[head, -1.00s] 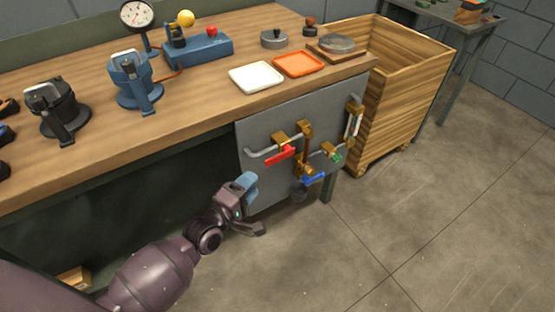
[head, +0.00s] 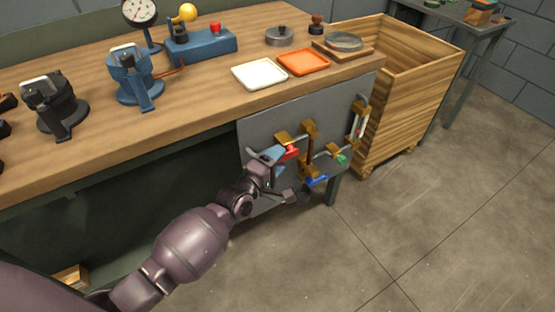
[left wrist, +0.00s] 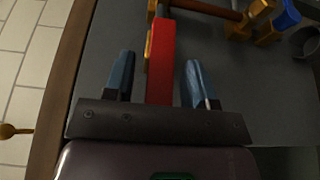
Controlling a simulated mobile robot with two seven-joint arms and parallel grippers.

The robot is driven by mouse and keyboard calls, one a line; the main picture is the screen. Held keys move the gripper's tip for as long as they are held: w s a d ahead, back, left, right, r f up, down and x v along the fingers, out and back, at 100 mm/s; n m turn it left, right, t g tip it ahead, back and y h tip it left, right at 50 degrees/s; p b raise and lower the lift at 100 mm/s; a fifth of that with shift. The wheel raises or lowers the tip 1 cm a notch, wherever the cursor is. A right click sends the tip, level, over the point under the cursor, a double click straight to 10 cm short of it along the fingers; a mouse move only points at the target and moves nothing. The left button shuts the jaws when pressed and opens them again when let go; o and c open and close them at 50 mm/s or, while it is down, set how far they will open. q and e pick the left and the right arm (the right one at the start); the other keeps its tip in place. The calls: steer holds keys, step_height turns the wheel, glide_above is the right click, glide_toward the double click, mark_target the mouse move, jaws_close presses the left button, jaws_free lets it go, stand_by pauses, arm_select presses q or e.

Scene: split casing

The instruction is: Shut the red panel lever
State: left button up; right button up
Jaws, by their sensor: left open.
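The red lever (head: 291,152) is on the grey panel (head: 262,130) under the bench edge, among brass fittings and pipe. In the left wrist view the red lever (left wrist: 160,62) runs lengthwise between the two blue fingertips, with a visible gap on each side. My left gripper (head: 279,174) is open at the panel, and its upper fingertip overlaps the lever's left end in the head view. The gripper hides part of the pipe and the panel's lower left. My right gripper is in neither view.
A blue handle (head: 316,181) and a green handle (head: 341,159) sit close by on the same pipework. The wooden bench top (head: 200,100) overhangs the panel. A wooden crate (head: 400,110) stands to the right. The floor (head: 400,220) in front is clear.

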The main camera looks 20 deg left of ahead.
arm_select(q)
jaws_close()
stand_by(0.3)
